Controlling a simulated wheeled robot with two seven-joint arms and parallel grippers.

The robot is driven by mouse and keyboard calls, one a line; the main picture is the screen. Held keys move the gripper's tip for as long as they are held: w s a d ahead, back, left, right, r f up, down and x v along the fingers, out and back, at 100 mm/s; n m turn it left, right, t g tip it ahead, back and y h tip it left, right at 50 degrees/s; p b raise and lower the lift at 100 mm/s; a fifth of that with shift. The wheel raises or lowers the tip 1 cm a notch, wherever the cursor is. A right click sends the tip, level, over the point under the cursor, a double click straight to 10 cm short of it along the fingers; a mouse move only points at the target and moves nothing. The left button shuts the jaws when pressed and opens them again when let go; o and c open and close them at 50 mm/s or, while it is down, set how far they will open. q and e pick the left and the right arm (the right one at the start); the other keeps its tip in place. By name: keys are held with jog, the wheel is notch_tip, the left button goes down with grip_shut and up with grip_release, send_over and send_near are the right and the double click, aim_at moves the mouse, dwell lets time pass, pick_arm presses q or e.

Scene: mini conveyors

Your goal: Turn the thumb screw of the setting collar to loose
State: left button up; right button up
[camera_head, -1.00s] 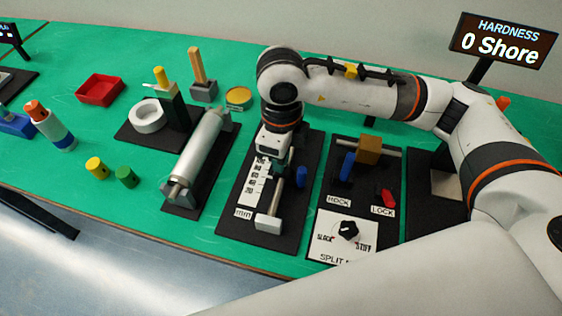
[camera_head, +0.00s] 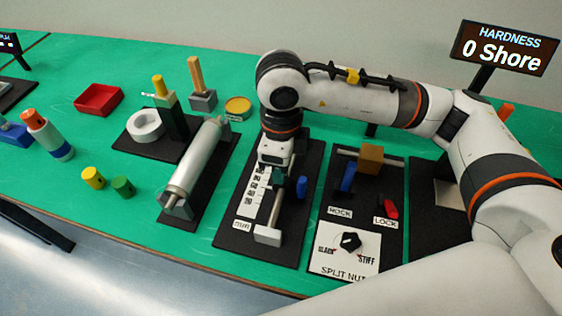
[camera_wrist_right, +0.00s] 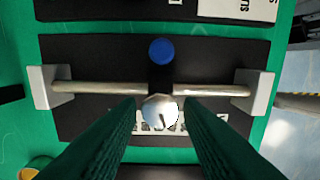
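The setting collar is a dark block on a horizontal rod (camera_wrist_right: 100,87) in the right wrist view. A blue knob (camera_wrist_right: 161,51) sticks out on its far side. A silver round screw head (camera_wrist_right: 160,113) with a dark slot faces the camera on its near side. My right gripper (camera_wrist_right: 161,104) is open, with its dark green ribbed fingers on either side of the screw head and narrow gaps visible. In the head view my right gripper (camera_head: 277,175) points down over the ruler fixture, hiding much of the collar; the blue knob (camera_head: 302,187) shows beside it. My left gripper is not in view.
The rod's white end block (camera_head: 267,236) stands at the fixture's front. A roller fixture (camera_head: 197,160) is to the left. The split-nut panel (camera_head: 345,262) with rock and lock levers is to the right.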

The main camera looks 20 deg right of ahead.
notch_tip(320, 180, up, 12)
jog(key=shift+b, duration=0.3)
dwell(0.3)
jog(key=shift+s+f, duration=0.1)
dwell(0.4)
